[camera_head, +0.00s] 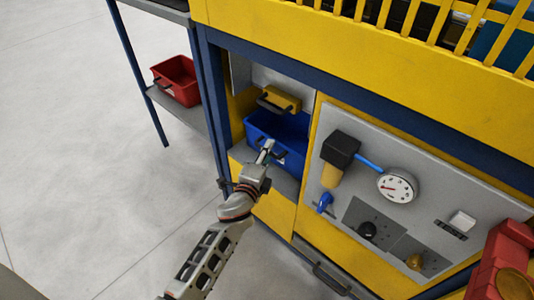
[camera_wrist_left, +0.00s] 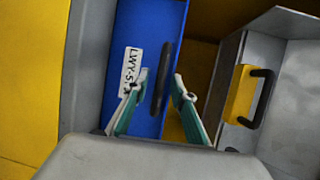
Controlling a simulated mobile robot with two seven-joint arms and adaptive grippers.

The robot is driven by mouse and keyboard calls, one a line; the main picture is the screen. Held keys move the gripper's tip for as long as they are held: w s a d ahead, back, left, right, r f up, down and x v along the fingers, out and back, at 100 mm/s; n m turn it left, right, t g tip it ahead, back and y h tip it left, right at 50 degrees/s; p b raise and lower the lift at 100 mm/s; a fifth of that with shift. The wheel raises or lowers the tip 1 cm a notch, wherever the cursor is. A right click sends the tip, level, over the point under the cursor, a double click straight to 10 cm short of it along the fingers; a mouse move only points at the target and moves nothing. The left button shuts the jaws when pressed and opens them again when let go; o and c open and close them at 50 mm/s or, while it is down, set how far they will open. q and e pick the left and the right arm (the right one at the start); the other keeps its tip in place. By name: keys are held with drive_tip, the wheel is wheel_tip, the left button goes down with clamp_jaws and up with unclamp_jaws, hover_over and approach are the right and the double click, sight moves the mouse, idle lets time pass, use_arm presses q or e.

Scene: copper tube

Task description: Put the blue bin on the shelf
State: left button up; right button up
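The blue bin (camera_head: 290,130) sits in an open compartment of the yellow cabinet. In the left wrist view the bin's blue front (camera_wrist_left: 150,40) shows a white label and a dark handle (camera_wrist_left: 165,78). My left gripper (camera_head: 266,150) is at the front of the bin. In the wrist view its two teal-padded fingers (camera_wrist_left: 160,77) are apart, with the lower part of the handle between their tips; contact cannot be told. A grey shelf (camera_head: 189,111) stands left of the cabinet. My right gripper is not in view.
A red bin (camera_head: 176,77) stands on the grey shelf. A panel with a gauge (camera_head: 397,186) is to the right. The floor at left is clear.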

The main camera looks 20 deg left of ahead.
use_arm(q)
drive_tip(key=shift+w+r, duration=0.1)
drive_tip(key=shift+r, duration=0.2)
drive_tip(key=s+p, duration=0.1)
drive_tip(key=s, duration=1.1)
drive_tip(key=shift+d+r, duration=0.3)
drive_tip(key=shift+r, duration=0.15)
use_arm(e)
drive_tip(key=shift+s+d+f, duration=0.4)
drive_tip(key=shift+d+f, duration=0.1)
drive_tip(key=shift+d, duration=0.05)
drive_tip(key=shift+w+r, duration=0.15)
